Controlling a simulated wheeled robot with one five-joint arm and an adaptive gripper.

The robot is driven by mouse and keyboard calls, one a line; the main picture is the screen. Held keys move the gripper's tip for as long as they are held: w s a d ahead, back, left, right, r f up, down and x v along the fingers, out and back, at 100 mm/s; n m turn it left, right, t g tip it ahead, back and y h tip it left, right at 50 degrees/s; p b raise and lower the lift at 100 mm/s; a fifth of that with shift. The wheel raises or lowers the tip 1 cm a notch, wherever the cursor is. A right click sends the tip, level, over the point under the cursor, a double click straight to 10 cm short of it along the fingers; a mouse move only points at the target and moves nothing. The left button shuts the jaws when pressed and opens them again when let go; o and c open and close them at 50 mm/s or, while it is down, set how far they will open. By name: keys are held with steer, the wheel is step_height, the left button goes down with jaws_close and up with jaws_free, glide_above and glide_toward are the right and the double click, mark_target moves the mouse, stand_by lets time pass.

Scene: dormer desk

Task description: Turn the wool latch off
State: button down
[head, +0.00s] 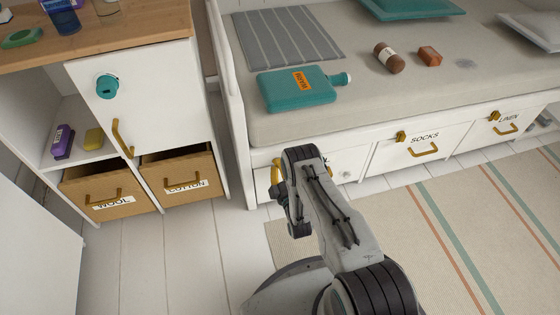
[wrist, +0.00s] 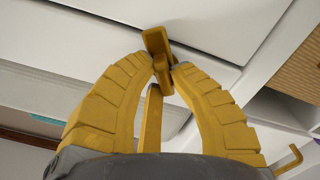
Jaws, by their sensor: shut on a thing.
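A gold latch (wrist: 155,40) is on a white drawer front in the wrist view. My gripper (wrist: 166,65) has its two yellow fingers closed around the latch's knob. A gold bar handle (wrist: 151,120) lies below the latch, between the fingers. In the head view my arm covers most of the leftmost drawer front (head: 333,163) under the daybed, including its latch and any label. The word WOOL shows only on a brown bin (head: 105,196) in the white cabinet; I see no latch on that bin.
The SOCKS drawer (head: 418,150) and LINEN drawer (head: 512,125) each have a gold latch and handle. The daybed (head: 410,95) holds a teal bottle (head: 297,88), a brown roll and a small block. A striped rug (head: 460,215) covers clear floor at right.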

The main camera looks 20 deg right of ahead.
steer(key=n+p, duration=0.1)
steer(key=n, duration=0.2)
steer(key=n+p, duration=0.1)
steer(key=n, duration=0.1)
steer(key=shift+a+r+n, duration=0.15)
steer(key=shift+a+n, duration=0.05)
steer(key=shift+n, duration=0.2)
steer(key=n+p, duration=0.1)
steer(key=n, duration=0.4)
steer(key=shift+a, duration=0.1)
steer(key=shift+n, duration=0.3)
steer(key=c, duration=1.1)
jaws_free()
